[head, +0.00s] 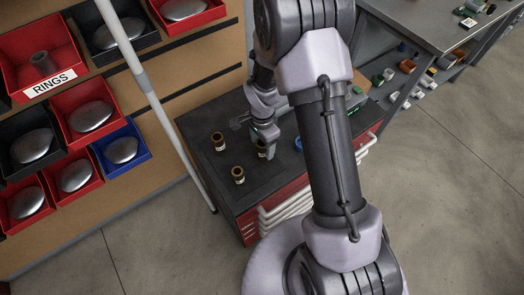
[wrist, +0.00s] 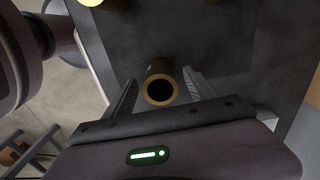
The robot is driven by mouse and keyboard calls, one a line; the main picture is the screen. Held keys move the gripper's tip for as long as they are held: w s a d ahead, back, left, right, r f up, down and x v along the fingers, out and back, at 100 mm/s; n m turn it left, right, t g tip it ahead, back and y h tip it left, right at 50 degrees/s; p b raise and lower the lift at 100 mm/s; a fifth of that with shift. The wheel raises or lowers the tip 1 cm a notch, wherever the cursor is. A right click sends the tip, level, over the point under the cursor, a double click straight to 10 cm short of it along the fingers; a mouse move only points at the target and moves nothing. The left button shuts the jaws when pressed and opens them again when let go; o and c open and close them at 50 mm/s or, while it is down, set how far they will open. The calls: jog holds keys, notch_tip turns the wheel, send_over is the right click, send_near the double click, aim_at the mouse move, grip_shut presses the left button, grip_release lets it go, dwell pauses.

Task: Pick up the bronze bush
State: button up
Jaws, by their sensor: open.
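A bronze bush (wrist: 160,71), a short hollow cylinder with a dark bore, stands between the two fingers of my open gripper (wrist: 160,80) in the wrist view. Small gaps show on both sides, so the fingers do not grip it. In the head view this bush (head: 261,146) stands on the dark cabinet top, partly hidden by my gripper (head: 268,149). Two similar bronze bushes stand near it, one at the back left (head: 217,141) and one at the front (head: 238,176). Part of another bush (wrist: 90,2) shows at the top of the wrist view.
The bushes stand on a dark mat (head: 262,178) on a red drawer cabinet (head: 246,227). A blue round item (head: 297,144) lies right of my gripper. A rack of bins (head: 92,108) stands left, behind a pale post (head: 143,85). A grey bench (head: 430,22) is at upper right.

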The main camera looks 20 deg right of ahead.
notch_tip(320, 180, down, 3)
jog(key=shift+b, duration=0.35)
jog(key=shift+r, duration=0.15)
jog(key=shift+c, duration=0.5)
grip_shut()
jog(key=shift+r, duration=0.15)
